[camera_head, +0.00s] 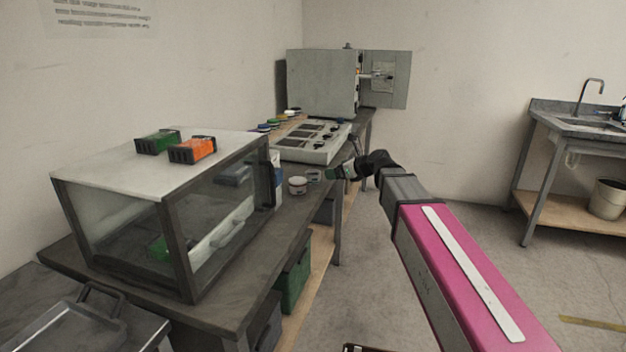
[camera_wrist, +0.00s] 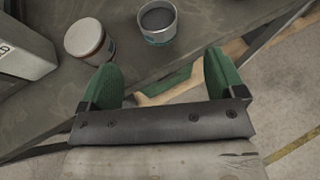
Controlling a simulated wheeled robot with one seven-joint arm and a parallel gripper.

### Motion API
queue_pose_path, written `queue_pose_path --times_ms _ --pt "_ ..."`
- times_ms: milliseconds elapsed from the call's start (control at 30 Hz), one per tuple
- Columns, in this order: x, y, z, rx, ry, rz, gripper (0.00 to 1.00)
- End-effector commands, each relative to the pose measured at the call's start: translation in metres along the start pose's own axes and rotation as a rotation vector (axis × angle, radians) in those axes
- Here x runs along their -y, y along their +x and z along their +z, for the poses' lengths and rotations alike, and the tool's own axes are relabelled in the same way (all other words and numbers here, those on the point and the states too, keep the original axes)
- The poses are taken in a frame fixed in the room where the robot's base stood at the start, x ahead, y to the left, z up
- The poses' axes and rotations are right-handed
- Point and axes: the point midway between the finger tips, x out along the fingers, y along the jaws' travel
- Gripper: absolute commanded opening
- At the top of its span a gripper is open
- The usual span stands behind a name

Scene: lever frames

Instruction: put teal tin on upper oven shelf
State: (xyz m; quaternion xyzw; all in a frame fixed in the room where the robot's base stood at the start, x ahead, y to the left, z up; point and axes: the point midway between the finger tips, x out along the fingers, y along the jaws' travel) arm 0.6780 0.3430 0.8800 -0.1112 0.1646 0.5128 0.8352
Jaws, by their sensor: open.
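A small open tin with a teal-grey look (camera_wrist: 157,38) stands upright near the bench edge, and it shows in the head view (camera_head: 314,178) just left of my gripper (camera_head: 338,173). In the wrist view my gripper (camera_wrist: 163,75) has its green fingers spread apart with nothing between them. The tin is just beyond the gap between the fingertips, not touching them. A grey cabinet (camera_head: 320,85), which looks like the oven, stands at the far end of the bench with its door (camera_head: 387,80) swung open to the right. Its shelves are mostly hidden from this angle.
A glass-sided box (camera_head: 120,215) with green and orange blocks on top fills the near bench. A pale panel unit (camera_head: 310,140) lies between tin and cabinet. Floor to the right is open.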

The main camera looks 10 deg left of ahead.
Motion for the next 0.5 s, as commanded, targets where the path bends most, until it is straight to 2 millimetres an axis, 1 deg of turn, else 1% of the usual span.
queue_pose_path --times_ms 33,167,400,500 --pt "0.0 0.003 0.003 0.007 0.014 0.002 0.89" --pt "0.0 0.015 0.005 0.009 0.022 0.003 0.89" --pt "0.0 0.05 0.004 0.007 0.02 0.003 0.89" --pt "0.0 0.057 0.003 0.007 0.019 0.001 0.89"
